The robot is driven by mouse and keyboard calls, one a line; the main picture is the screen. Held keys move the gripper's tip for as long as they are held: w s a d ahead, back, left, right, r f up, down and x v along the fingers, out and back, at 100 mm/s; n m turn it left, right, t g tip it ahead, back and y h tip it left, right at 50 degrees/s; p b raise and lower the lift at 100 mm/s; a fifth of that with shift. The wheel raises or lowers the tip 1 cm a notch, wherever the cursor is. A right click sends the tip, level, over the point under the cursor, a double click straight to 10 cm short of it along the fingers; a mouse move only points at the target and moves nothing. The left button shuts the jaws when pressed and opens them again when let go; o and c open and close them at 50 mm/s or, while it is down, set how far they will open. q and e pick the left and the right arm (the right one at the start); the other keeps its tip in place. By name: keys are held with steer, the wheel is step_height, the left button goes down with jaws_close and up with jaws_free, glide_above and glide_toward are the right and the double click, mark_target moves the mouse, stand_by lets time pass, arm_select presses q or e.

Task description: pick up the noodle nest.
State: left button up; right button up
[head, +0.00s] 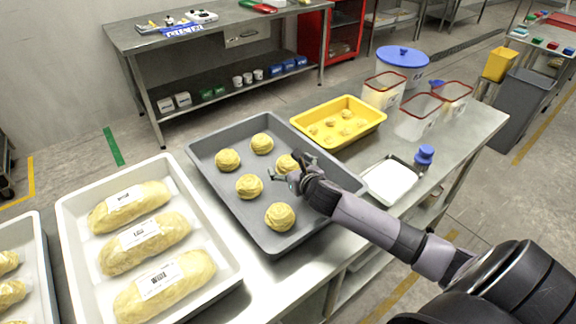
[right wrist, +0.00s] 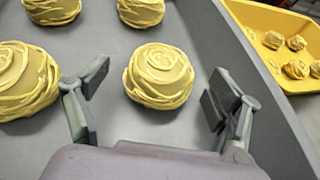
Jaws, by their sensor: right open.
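Several pale yellow noodle nests sit apart in a grey tray (head: 213,137) on the steel table. One noodle nest (head: 286,163) is partly hidden behind my right gripper (head: 287,170). In the right wrist view, a nest (right wrist: 158,76) lies ahead of and between the two open fingers of my right gripper (right wrist: 156,90), with space on both sides. Another nest (right wrist: 25,80) lies left of the left finger, and two more nests, one of them here (right wrist: 140,12), are farther off. My right gripper is open and empty. My left gripper is not in view.
A yellow tray (head: 375,113) with small nests adjoins at the upper right.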

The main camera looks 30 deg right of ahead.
steer(key=shift+w+f, duration=0.15)
steer(key=shift+w, duration=0.25)
steer(key=c, duration=1.3)
steer(key=shift+d, duration=0.1)
